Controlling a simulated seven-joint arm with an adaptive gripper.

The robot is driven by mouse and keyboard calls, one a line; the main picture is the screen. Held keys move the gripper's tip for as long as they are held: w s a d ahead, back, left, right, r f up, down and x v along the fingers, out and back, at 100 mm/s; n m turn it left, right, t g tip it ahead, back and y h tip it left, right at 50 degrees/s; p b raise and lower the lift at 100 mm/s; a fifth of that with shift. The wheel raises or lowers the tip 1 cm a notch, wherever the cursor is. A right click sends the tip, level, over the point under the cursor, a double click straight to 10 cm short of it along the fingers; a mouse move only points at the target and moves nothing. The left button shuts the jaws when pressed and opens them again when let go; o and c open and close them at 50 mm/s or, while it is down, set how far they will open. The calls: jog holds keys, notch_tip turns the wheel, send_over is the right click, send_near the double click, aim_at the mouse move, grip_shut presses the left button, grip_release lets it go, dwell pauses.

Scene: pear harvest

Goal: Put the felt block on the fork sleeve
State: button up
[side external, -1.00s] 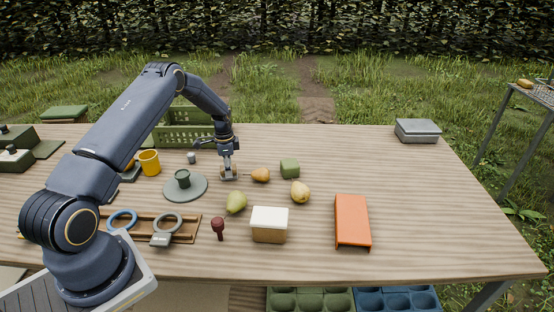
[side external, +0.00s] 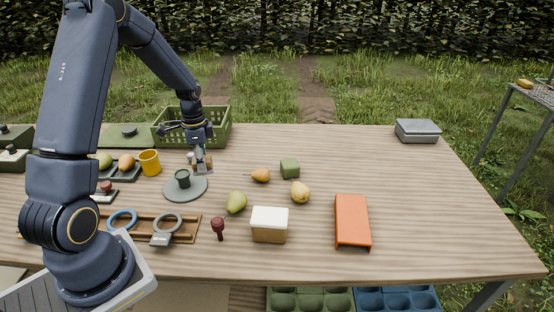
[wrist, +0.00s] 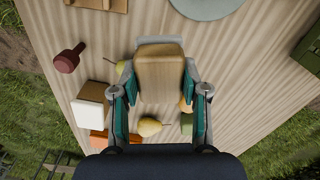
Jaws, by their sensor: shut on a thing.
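My gripper (side external: 200,163) is shut on a tan block with a grey edge, which I take to be the felt block (wrist: 160,75). The wrist view shows the block between the green-padded fingers (wrist: 160,88). In the side view it is small and largely hidden by the fingers, just right of the round grey-green plate's back edge. The orange channel-shaped piece, which I take to be the fork sleeve (side external: 352,219), lies at the right front of the table, well away from my gripper. Its top looks bare. Part of it shows in the wrist view (wrist: 99,138).
Pears (side external: 236,202), a green cube (side external: 290,168) and a white-topped box (side external: 269,224) lie between my gripper and the orange piece. A dark red knobbed tool (side external: 218,228) stands in front. A green crate (side external: 220,132) is behind. The table's right side is mostly clear.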

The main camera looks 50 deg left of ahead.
jog(key=shift+s+d+r+n, duration=0.15)
jog(key=shift+s+r+n, duration=0.05)
jog(key=shift+s+n, duration=0.25)
jog(key=shift+w+d+r+n, duration=0.15)
jog(key=shift+w+n, duration=0.1)
jog(key=shift+n, duration=0.2)
jog(key=w+d+r, duration=0.1)
jog(key=w+d, duration=0.3)
jog(key=d, duration=0.4)
jog(key=w+d+r, duration=0.2)
jog(key=w+d, duration=0.2)
jog(key=d, duration=0.4)
jog(key=d+m, duration=0.4)
jog(key=d, duration=1.4)
send_over(345, 224)
jog(key=s, duration=0.1)
notch_tip(345, 224, down, 8)
jog(key=shift+a, duration=0.15)
jog(key=shift+w+f, duration=0.45)
jog(key=shift+f, duration=1.6)
